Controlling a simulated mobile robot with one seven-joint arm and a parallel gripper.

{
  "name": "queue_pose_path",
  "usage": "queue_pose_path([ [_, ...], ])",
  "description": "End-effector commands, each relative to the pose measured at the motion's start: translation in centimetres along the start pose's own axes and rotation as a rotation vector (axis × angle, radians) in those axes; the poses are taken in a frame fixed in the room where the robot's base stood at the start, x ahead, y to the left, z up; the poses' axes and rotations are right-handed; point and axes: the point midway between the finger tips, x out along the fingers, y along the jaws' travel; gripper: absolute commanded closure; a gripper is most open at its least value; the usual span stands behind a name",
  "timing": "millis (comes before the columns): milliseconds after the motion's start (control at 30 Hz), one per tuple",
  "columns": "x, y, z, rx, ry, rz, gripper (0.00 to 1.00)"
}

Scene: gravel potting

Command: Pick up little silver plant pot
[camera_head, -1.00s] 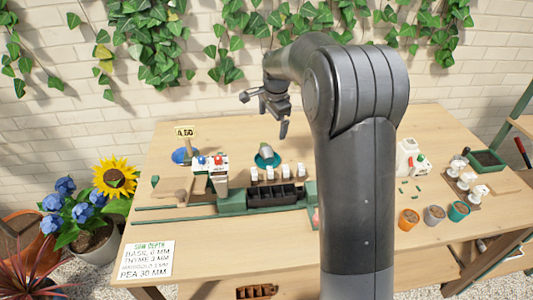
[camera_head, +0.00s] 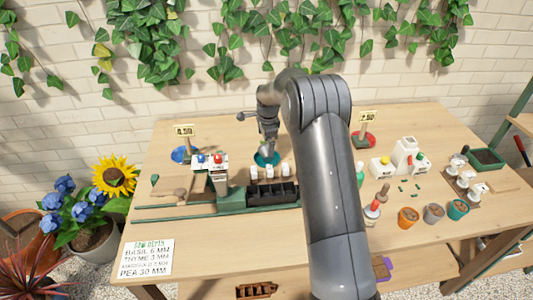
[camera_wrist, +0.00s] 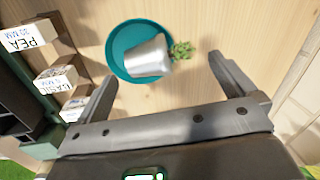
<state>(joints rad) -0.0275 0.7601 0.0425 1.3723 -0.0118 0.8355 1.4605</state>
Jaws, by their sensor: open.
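The little silver plant pot (camera_wrist: 148,56) lies tipped on its side on a round teal saucer (camera_wrist: 118,36) in the wrist view. A small green succulent (camera_wrist: 182,50) shows at its right end. My gripper (camera_wrist: 162,68) is open, with one finger on each side below the pot in the picture. Nothing is held, and the fingers look apart from the pot. In the head view my gripper (camera_head: 268,149) is pointed down over the teal saucer (camera_head: 267,160) and largely hides the pot.
Label blocks (camera_wrist: 56,77) stand left of the saucer, beside a dark seed tray (camera_head: 272,193). A sign post (camera_head: 184,138) on a blue base stands further left, another (camera_head: 366,126) on red to the right. Bare wood lies right of the saucer.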

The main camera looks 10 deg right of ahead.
Motion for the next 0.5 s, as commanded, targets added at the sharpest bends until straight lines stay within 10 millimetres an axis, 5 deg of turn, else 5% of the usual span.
queue_pose_path([
  [300,4.4,0.3,-0.2,0.000,-0.001,0.002,0.00],
  [500,4.7,0.2,-0.2,0.000,0.000,0.000,0.00],
])
